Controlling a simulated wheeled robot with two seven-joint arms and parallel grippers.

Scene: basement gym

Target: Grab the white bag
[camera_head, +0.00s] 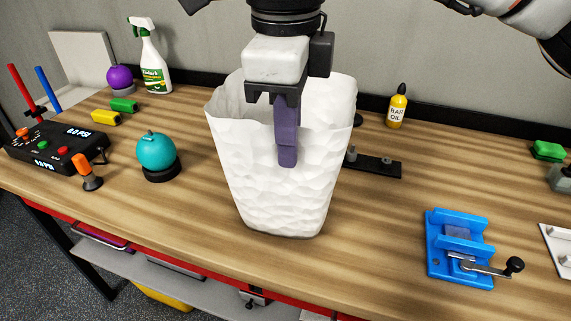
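The white bag (275,195) stands upright and open-topped on the wooden workbench, in the middle of the head view. My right gripper (287,145) points down from above at the bag's near rim. One purple finger shows in front of the bag's near wall, overlapping its upper part. The other finger is not distinguishable, so I cannot tell whether the wall is between the fingers or touched. My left gripper is not in view.
A teal ball on a black stand (156,152) and a black control box (52,145) are left of the bag. A yellow oil bottle (397,108) and a blue vise (458,248) are to the right. A spray bottle (152,60) stands at the back left. Front-centre bench is clear.

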